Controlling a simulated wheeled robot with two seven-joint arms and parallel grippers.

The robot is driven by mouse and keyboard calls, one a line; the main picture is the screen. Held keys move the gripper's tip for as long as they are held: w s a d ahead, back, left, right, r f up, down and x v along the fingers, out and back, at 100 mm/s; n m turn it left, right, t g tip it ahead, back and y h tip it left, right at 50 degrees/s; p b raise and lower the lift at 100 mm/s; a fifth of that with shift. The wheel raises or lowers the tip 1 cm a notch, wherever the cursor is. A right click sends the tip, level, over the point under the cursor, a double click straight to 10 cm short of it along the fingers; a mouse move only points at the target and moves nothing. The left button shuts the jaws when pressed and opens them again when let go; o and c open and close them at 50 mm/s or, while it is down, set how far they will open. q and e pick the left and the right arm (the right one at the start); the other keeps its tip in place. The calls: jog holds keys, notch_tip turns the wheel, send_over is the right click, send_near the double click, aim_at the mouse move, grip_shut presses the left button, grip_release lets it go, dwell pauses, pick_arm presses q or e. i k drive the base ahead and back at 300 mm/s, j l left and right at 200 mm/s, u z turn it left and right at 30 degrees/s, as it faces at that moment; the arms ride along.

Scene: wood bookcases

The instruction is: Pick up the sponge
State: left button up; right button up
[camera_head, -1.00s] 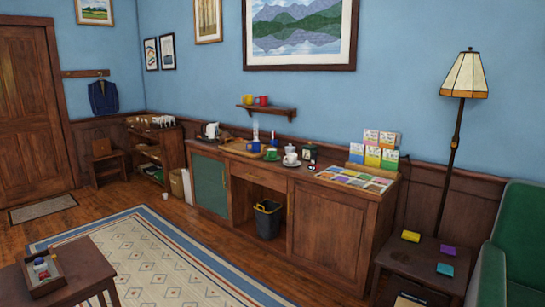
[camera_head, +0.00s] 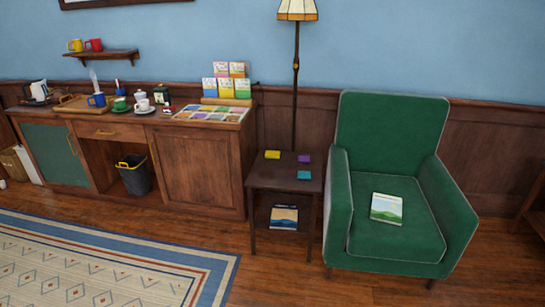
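No object is clearly recognisable as a sponge. Three small coloured blocks lie apart on the dark side table (camera_head: 262,181) between the cabinet and the armchair: a yellow block (camera_head: 272,154), a purple block (camera_head: 304,158) and a teal block (camera_head: 304,175). They are too small to tell whether one is a sponge. Neither of my grippers shows in the head view.
A green armchair (camera_head: 392,130) holding a book (camera_head: 386,208) stands right of the side table. A wood cabinet (camera_head: 195,175) with cups and a tea display stands left. A floor lamp (camera_head: 296,60) rises behind the table. Floor and rug (camera_head: 90,262) in front are clear.

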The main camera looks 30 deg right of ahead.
aim_at(274, 155)
jog(key=i+l, duration=0.3)
jog(key=i+l+z, duration=0.15)
jog(key=i+l, duration=0.15)
jog(key=i, duration=0.2)
